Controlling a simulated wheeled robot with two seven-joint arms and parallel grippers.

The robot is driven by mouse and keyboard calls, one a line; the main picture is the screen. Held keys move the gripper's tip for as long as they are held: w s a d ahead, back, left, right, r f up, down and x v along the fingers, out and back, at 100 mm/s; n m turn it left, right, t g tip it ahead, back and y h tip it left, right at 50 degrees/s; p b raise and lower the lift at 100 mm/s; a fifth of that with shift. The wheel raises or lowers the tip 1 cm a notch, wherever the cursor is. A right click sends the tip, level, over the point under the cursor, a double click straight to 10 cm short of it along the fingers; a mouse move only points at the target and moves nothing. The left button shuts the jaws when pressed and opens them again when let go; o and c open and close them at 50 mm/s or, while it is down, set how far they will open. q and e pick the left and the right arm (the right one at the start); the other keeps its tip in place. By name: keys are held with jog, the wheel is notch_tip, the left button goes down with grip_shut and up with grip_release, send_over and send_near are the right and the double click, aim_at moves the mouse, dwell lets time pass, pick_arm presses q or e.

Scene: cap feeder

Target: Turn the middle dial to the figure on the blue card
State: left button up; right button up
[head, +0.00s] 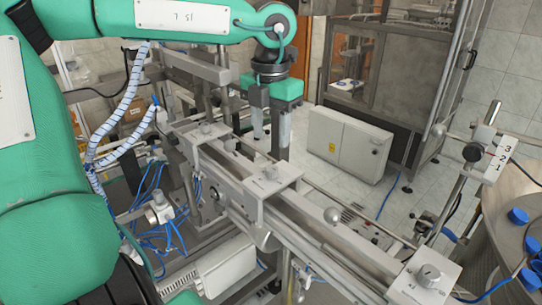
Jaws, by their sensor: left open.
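Three pale plates with knobs sit along the metal rail. The middle dial (270,173) is a small grey knob on a plate halfway along; its setting is too small to read. Another dial (205,128) is farther back, and a larger dial (428,274) is at the front right. My left gripper (271,138) points down with its two fingers apart and empty, seen just behind the middle dial's plate and not touching the dial. I cannot make out a blue card.
The metal rail (330,240) runs diagonally from back left to front right. Blue caps (518,216) lie on a round table at right. A grey cabinet (347,145) stands on the floor behind. Blue cables and hoses hang at left.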

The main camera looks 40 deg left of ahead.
aim_at(271, 168)
pick_arm(q)
jog(key=f, duration=0.2)
jog(key=f+p, duration=0.1)
jog(key=f, duration=0.1)
jog(key=f+p, duration=0.1)
jog(key=f, duration=0.1)
jog(key=shift+w+a+f, duration=0.3)
jog(key=shift+f, duration=0.1)
jog(key=shift+d+f+p, duration=0.1)
jog(key=shift+f+p, duration=0.2)
jog(key=shift+f, duration=0.1)
jog(key=shift+s+f, duration=0.1)
jog(key=shift+f, duration=0.55)
jog(key=c, duration=1)
pick_arm(e)
jog(key=w+a+r, duration=0.1)
jog(key=w+r, duration=0.1)
jog(key=r, duration=0.1)
jog(key=shift+w+a+r, duration=0.15)
jog(key=shift+w+a, duration=0.2)
jog(key=shift+a, duration=0.05)
